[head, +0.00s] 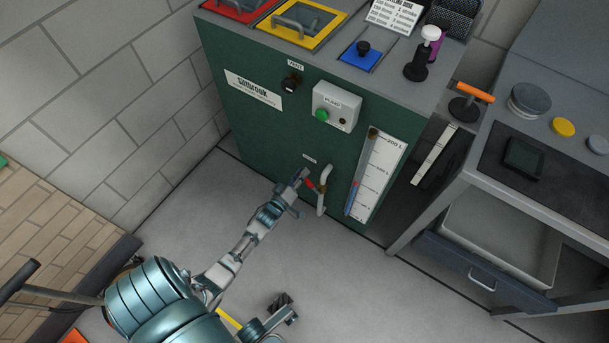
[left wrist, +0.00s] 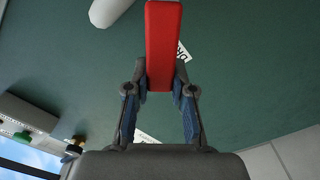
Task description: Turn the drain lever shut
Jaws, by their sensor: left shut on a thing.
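The drain lever (head: 311,185) is a red bar at a pale bent pipe (head: 323,180), low on the front of the green cabinet. What seems to be my right gripper (head: 283,303) is low in the head view, away from the cabinet.
The green cabinet (head: 240,125) carries a pump box (head: 336,106) with a green button and a level gauge (head: 376,175) right of the pipe. A bench with an open drawer (head: 502,238) stands at right. The floor (head: 340,270) before the cabinet is clear.

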